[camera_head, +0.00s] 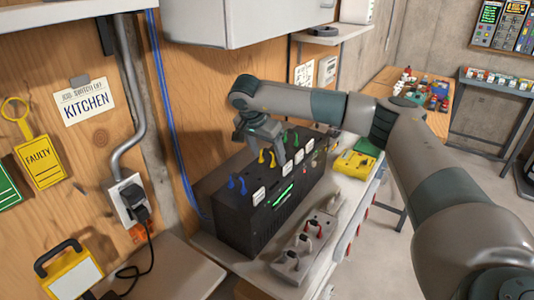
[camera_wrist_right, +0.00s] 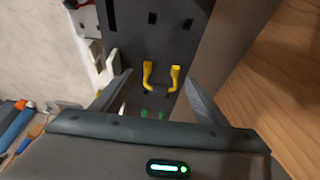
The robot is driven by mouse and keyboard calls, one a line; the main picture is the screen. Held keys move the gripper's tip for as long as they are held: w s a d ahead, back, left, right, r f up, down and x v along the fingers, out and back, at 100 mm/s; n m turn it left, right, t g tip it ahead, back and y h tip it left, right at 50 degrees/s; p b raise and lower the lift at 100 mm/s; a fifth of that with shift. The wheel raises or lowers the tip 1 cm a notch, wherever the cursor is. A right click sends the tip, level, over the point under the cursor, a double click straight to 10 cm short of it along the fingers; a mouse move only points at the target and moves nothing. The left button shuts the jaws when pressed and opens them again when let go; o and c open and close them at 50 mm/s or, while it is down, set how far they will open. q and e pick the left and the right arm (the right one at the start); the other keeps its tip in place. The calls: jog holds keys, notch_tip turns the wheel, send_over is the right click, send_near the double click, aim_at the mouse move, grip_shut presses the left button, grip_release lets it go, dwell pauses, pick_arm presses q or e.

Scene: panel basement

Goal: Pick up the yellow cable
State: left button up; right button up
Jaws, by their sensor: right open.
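The yellow cable (camera_head: 267,157) is a short U-shaped piece with two yellow ends, on top of the black panel box (camera_head: 243,229). In the right wrist view the yellow cable (camera_wrist_right: 176,73) lies between the fingers, with its dark middle part towards my palm. My right gripper (camera_head: 260,148) is open and points down just above the cable. Its two fingers (camera_wrist_right: 159,80) are apart, one on each side of the cable, and I see no contact. My left gripper is not in view.
A blue cable (camera_head: 237,183) and a green cable (camera_head: 290,138) stand on the same box, close to the yellow one. A grey strip with plugs (camera_head: 305,245) and a yellow device (camera_head: 355,164) are on the bench. A wooden wall is behind.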

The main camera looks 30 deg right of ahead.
jog(key=shift+d+f, duration=0.1)
jog(key=shift+f, duration=0.1)
dwell(0.3)
jog(key=c, duration=1.1)
jog(key=shift+c, duration=0.2)
jog(key=shift+r, duration=0.1)
